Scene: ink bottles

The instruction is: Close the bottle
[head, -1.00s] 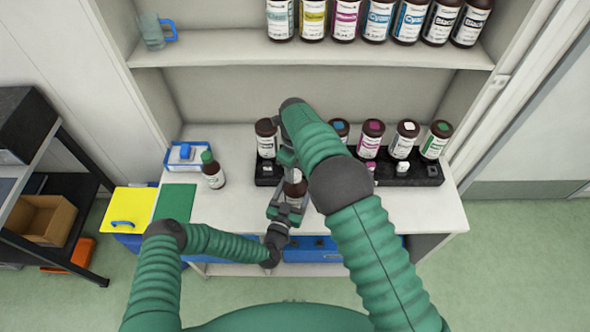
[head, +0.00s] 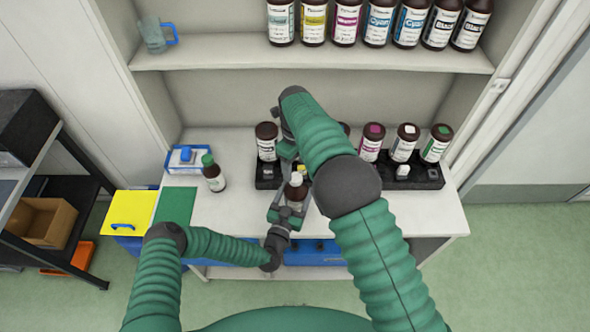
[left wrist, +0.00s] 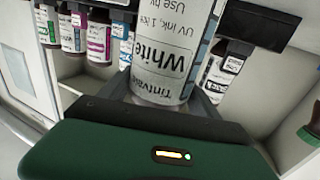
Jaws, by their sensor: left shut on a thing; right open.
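A brown bottle (head: 296,190) stands upright in my left gripper (head: 290,207), which is shut around its body. In the left wrist view the same bottle (left wrist: 165,60) shows a pale label reading "White". A small whitish top shows on it in the head view; I cannot tell whether that is a seated cap. My right gripper (head: 287,150) is open, just behind and above the bottle, partly hidden by my own right arm. A small yellow piece lies close behind the bottle.
A black rack (head: 428,176) holds several ink bottles and small caps at the back right. A green-capped bottle (head: 213,173) stands at the left by a blue-and-white box (head: 187,158). More bottles line the shelf (head: 320,55) above.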

